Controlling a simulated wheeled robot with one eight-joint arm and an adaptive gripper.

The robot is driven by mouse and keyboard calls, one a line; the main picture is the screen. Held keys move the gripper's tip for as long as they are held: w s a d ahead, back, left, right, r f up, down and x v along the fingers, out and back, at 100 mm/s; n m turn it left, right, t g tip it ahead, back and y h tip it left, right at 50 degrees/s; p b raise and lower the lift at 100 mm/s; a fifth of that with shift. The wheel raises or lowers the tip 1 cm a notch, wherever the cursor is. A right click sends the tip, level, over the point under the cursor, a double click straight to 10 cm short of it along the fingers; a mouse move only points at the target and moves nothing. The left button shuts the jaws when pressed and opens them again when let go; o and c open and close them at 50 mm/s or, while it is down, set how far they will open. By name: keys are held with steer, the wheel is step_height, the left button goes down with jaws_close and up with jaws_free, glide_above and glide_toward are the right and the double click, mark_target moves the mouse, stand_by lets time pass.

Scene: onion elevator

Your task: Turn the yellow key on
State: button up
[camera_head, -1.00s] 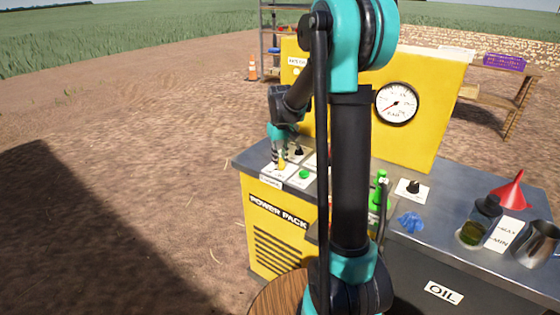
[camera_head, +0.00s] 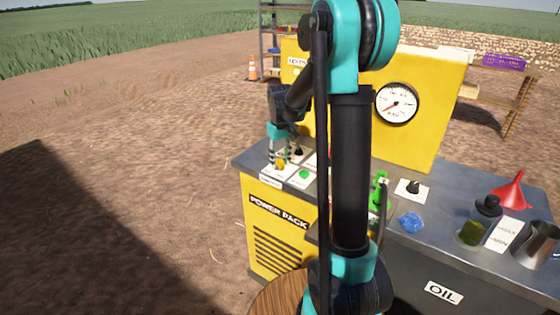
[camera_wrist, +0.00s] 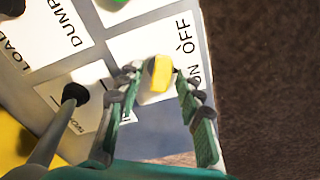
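The yellow key (camera_wrist: 159,73) stands on a white plate by the OFF and ON lettering in the wrist view. The ON lettering is partly covered by my right finger. My gripper (camera_wrist: 155,76) has its two green fingers on either side of the key, apart, with small gaps seeming to show beside it. Whether a fingertip touches the key is hard to tell. In the head view, the key (camera_head: 280,165) is small beneath my gripper (camera_head: 280,160), at the left end of the yellow power pack (camera_head: 275,240).
A dark knob or lever (camera_wrist: 75,93) stands close left of the fingers. A green button (camera_head: 304,174) and a black knob (camera_head: 298,152) are near the key. A pressure gauge (camera_head: 397,103) is on the yellow panel. Open ground lies left of the bench.

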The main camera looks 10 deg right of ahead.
mark_target(280, 159)
step_height(280, 159, up, 12)
stand_by(0.4)
steer(key=shift+f, duration=0.15)
